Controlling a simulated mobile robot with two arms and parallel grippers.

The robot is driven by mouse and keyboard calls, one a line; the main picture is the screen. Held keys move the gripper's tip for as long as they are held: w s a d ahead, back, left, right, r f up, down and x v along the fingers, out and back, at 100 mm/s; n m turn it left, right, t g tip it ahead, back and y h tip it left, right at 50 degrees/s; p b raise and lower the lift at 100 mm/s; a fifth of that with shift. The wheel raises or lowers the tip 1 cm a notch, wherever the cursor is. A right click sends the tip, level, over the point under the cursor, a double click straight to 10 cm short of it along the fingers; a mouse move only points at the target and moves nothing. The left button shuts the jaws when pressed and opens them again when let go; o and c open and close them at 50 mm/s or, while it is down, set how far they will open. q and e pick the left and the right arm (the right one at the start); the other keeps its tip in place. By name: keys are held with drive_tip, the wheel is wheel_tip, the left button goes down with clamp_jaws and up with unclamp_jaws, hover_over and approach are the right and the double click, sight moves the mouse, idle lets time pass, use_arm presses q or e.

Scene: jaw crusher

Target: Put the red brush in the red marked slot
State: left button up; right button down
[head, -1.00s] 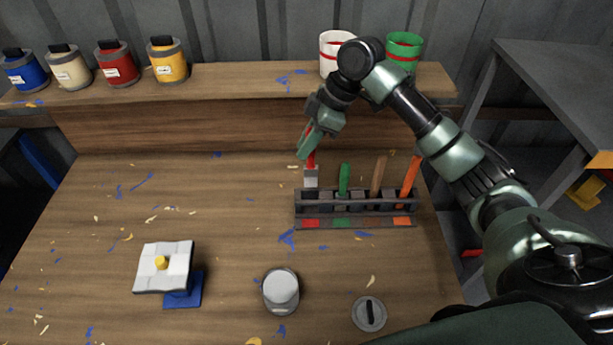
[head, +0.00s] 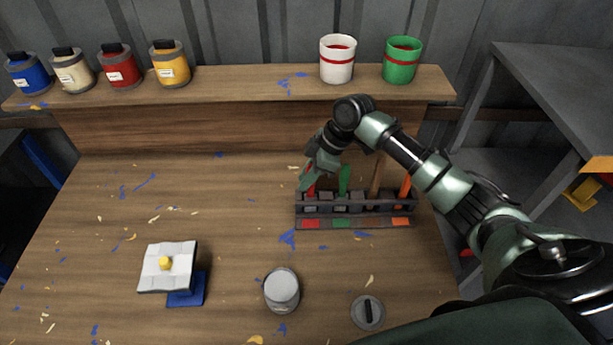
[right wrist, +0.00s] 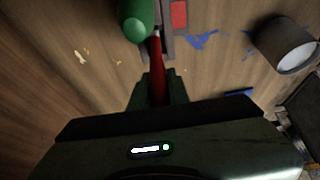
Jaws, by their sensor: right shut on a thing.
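My right gripper (head: 307,178) is shut on the red brush (head: 311,191), at the left end of the dark brush rack (head: 356,213). The brush is roughly upright, with its lower part down in the leftmost slot, behind the red mark (head: 310,224). The gripper hides most of its handle. In the right wrist view, the red handle (right wrist: 158,72) runs between the fingers, and the red mark (right wrist: 179,14) lies close by. My left gripper is not in view.
A green brush (head: 344,180), a brown-handled brush (head: 377,177) and an orange brush (head: 405,186) stand in the rack to the right. A grey can (head: 281,291) and a round lid (head: 368,313) are in front. The table's middle left is clear.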

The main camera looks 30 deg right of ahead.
drive_tip(key=shift+f, duration=0.15)
drive_tip(key=c, duration=1.3)
unclamp_jaws()
drive_tip(key=shift+c, duration=0.2)
drive_tip(key=b+v, duration=0.2)
drive_tip(key=v, duration=1)
